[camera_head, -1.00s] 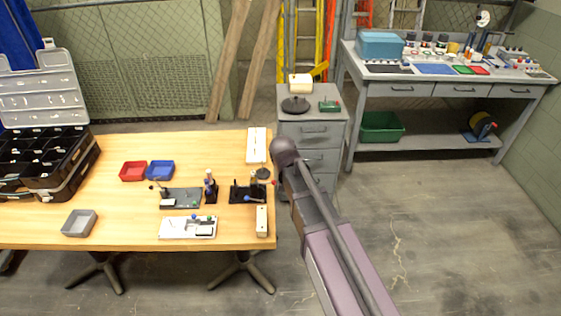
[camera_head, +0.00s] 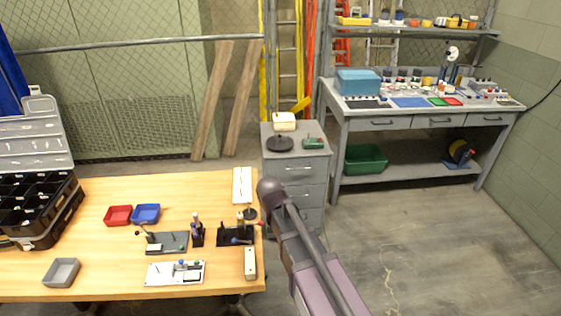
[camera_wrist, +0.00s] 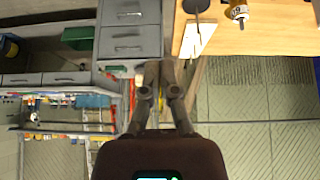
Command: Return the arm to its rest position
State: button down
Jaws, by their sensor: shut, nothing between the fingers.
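My gripper (camera_wrist: 159,75) shows in the wrist view with its two dark fingers close together and nothing between them. It is clear of the surfaces around it in that picture. In the head view my arm (camera_head: 312,255) rises from the bottom edge to a dark rounded joint beside the right end of the wooden table (camera_head: 90,285). The gripper itself cannot be made out in the head view.
A grey drawer cabinet (camera_head: 297,172) stands just behind my arm. Fixtures, a red bin (camera_head: 118,215) and a blue bin (camera_head: 146,214) sit on the table. A grey workbench (camera_head: 400,123) stands at the back right. The floor (camera_head: 440,250) to the right is open.

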jog(key=s+d+f+g, duration=0.1)
jog(key=s+d+g, duration=0.1)
jog(key=s+d, duration=0.3)
jog(key=s+d+f+m+g, duration=0.1)
jog(key=s+d, duration=0.4)
jog(key=d, duration=0.8)
jog(key=s+d+f+m+g+h, duration=0.1)
jog(key=s+d+g, duration=0.2)
jog(key=s+d, duration=0.3)
jog(key=d, duration=0.3)
jog(key=shift+d+g, duration=0.3)
jog(key=shift+g, duration=0.1)
jog(key=shift+f, duration=0.1)
